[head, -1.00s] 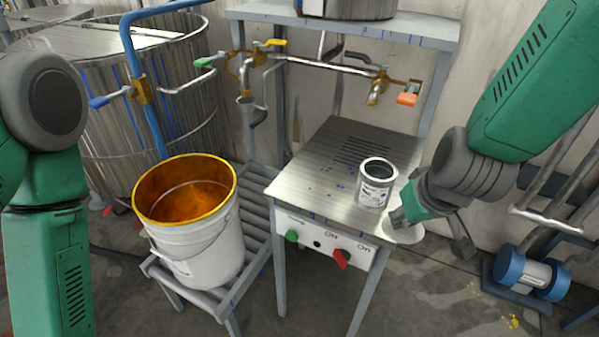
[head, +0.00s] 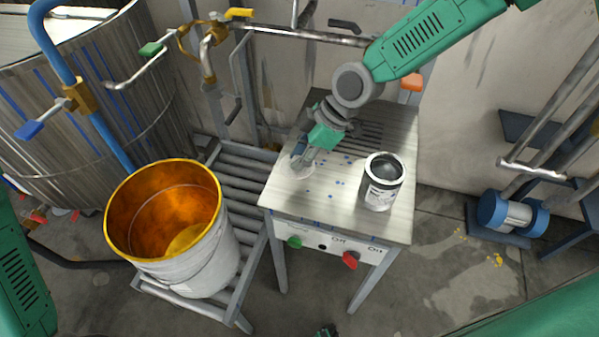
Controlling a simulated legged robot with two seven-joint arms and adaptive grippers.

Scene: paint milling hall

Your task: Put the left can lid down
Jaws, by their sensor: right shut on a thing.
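My right gripper (head: 300,160) comes in from the top right and is shut on a pale round can lid (head: 303,171). The lid is over the left part of the metal table top (head: 330,205). It lies flat or nearly flat, and I cannot tell whether it touches the table. The gripper hides part of it. A small open can (head: 381,194) with a pale label and dark inside stands upright on the right part of the table, apart from the lid. A piece of my left arm shows at the left edge, but its gripper is not in view.
A white bucket (head: 212,262) with orange inside stands on a slatted roller stand (head: 245,185) left of the table. Pipes with valves (head: 290,35) run behind. The table front has a green knob (head: 294,242) and a red knob (head: 350,260). The table's front middle is clear.

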